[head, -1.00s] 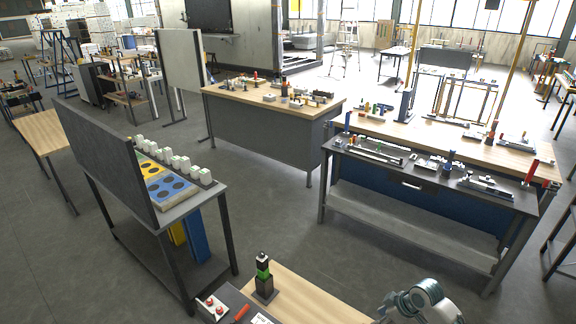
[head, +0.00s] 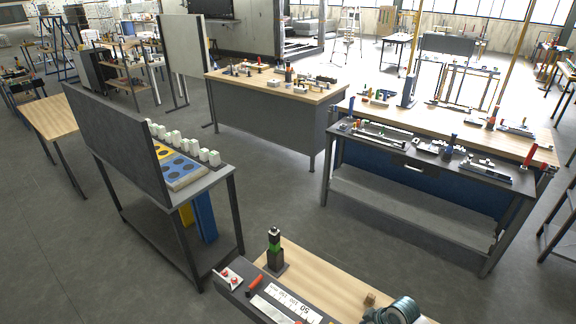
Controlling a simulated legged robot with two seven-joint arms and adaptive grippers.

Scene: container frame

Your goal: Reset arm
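Part of my arm, a grey-teal rounded joint, shows at the bottom edge of the head view, right of centre. It lies over the near wooden bench (head: 325,275). Neither gripper's fingers show in the head view, so what they hold or touch is hidden. A black stand with a green band (head: 275,250) stands upright on the near bench, to the left of my arm. A small brown block (head: 370,299) sits on the bench close to my arm.
A dark panel with red buttons (head: 229,279), an orange-red handle (head: 254,284) and a white scale plate (head: 290,303) lie along the near bench. A dark table (head: 215,180) with white blocks stands left. A two-level workbench (head: 425,180) stands right. Grey floor lies between.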

